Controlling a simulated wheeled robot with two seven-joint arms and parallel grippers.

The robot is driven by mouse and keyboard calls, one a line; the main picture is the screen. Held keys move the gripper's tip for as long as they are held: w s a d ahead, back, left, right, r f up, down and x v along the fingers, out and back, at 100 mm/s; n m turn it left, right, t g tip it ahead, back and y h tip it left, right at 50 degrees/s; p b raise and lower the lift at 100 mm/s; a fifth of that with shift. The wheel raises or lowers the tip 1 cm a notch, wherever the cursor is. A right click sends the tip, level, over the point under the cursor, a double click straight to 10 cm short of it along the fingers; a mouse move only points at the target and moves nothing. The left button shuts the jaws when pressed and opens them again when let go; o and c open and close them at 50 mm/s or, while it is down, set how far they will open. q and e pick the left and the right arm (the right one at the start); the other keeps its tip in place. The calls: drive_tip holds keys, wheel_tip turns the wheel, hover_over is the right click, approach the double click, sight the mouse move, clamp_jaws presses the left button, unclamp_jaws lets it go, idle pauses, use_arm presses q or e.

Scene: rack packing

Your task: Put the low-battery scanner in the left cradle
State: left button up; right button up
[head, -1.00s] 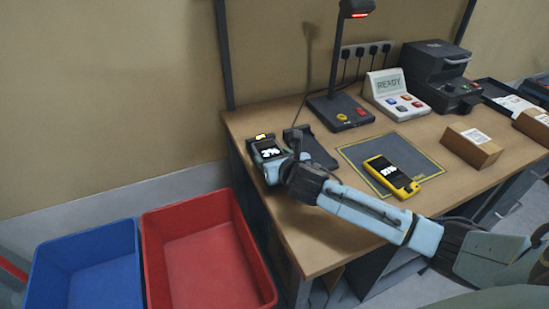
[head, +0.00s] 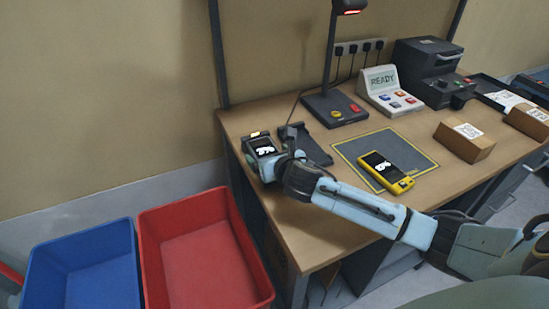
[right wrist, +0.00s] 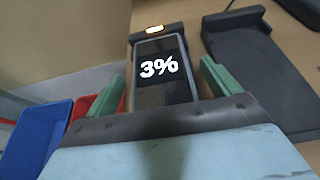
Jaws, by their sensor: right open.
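A dark scanner (right wrist: 161,68) reading 3% lies screen-up in the left cradle (right wrist: 150,35), whose top end shows an orange light. The scanner also shows in the head view (head: 264,148) at the left end of the bench. My right gripper (right wrist: 165,84) is open, with one green finger on each side of the scanner's lower part and gaps visible between. The scanner's lower end is hidden behind the gripper body. The empty right cradle (head: 311,148) is just to the right. A yellow scanner (head: 387,171) lies on the grey mat (head: 412,150). My left gripper is not in view.
A red bin (head: 200,245) and a blue bin (head: 85,265) stand left of the bench. A lamp stand (head: 333,108), a READY console (head: 390,93), a dark machine (head: 432,75) and a small carton (head: 464,142) occupy the bench's back and right.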

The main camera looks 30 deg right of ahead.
drive_tip(key=shift+s+a+f, duration=0.1)
drive_tip(key=shift+s+f, duration=0.05)
drive_tip(key=shift+f, duration=0.1)
drive_tip(key=v, duration=0.4)
drive_tip(key=p+v, duration=0.1)
drive_tip(key=v, duration=0.3)
drive_tip(key=p+v, duration=0.1)
drive_tip(key=v, duration=0.3)
drive_tip(key=shift+r, duration=0.35)
drive_tip(key=shift+w, duration=0.2)
